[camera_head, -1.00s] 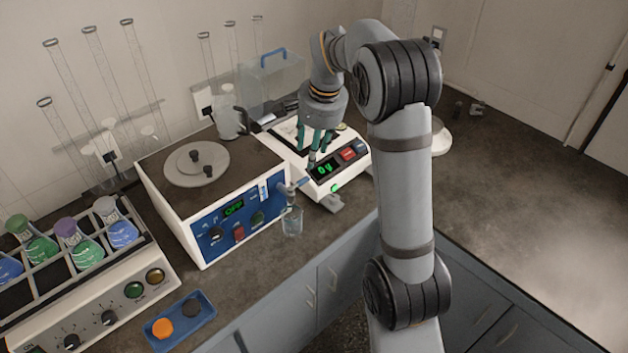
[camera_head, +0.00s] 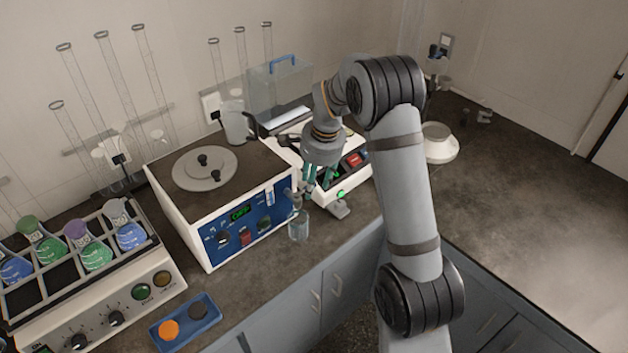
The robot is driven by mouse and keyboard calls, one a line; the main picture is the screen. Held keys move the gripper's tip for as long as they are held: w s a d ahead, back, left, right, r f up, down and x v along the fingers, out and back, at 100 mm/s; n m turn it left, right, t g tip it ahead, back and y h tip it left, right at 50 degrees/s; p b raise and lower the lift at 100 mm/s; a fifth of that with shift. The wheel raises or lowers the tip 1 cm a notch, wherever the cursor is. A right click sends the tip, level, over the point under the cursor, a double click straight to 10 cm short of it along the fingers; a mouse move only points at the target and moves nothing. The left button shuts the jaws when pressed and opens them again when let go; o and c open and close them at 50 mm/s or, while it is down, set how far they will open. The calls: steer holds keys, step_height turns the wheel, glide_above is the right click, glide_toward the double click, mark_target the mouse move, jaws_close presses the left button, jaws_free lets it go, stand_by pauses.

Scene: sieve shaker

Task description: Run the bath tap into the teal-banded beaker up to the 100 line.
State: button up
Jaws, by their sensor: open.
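The bath (camera_head: 216,200) is a white box with a blue front panel, a lit green display and a dark top with a round lid. Its tap (camera_head: 294,198) sticks out at the right end of the panel. A small clear beaker (camera_head: 299,229) stands on the bench below the tap. Its band, its lines and any water in it are too small to tell. My gripper (camera_head: 313,187) is open, with teal fingers pointing down just right of the tap and above the beaker. I cannot tell whether a finger touches the tap.
A white instrument (camera_head: 350,180) with a red button stands close behind my gripper. A flask shaker (camera_head: 110,305) is at the left, with a blue tray (camera_head: 204,326) holding an orange and a dark disc in front. The bench (camera_head: 520,190) at the right is mostly clear.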

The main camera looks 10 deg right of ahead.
steer(key=shift+c, duration=1.4)
jaws_close()
